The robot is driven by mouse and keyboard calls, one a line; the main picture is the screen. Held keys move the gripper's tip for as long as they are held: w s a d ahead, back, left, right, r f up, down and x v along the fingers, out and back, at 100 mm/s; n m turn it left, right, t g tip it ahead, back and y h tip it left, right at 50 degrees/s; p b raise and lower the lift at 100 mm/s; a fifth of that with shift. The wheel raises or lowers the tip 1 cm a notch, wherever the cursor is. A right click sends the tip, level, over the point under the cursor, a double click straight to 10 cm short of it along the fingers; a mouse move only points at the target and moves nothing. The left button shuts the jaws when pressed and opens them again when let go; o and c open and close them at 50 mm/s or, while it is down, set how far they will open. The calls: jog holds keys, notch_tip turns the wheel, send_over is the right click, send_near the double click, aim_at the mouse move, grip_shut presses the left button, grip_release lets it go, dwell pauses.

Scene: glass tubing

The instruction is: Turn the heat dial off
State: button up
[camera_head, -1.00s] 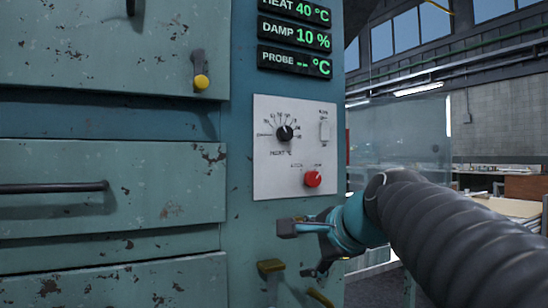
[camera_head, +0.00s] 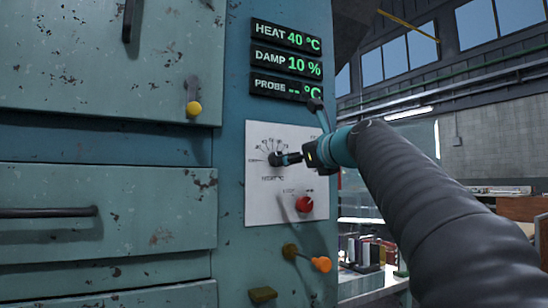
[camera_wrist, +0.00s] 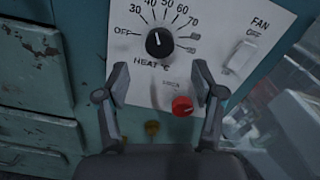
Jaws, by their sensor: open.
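The black heat dial (camera_wrist: 160,42) is on a white panel (camera_wrist: 135,82), with OFF at the scale's left end. In the wrist view its white pointer mark points up, near 40. In the head view the dial (camera_head: 276,159) is partly covered by a finger. My gripper (camera_wrist: 161,72) is open and empty, its fingers spread wide. In the wrist view the dial lies beyond the fingertips, between them. In the head view my gripper (camera_head: 297,132) is in front of the panel's upper part. I cannot tell whether a finger touches the dial.
A red knob (camera_wrist: 182,106) sits low on the panel, near the right finger. A fan switch (camera_wrist: 240,58) is at right. The heat display (camera_head: 287,36) above reads 40 °C. An orange knob (camera_head: 321,264) sticks out below the panel. A drawer handle (camera_head: 48,212) is at left.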

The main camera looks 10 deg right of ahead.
jog(key=p+x, duration=0.1)
jog(key=x, duration=0.7)
jog(key=shift+w, duration=0.1)
jog(key=c, duration=1.1)
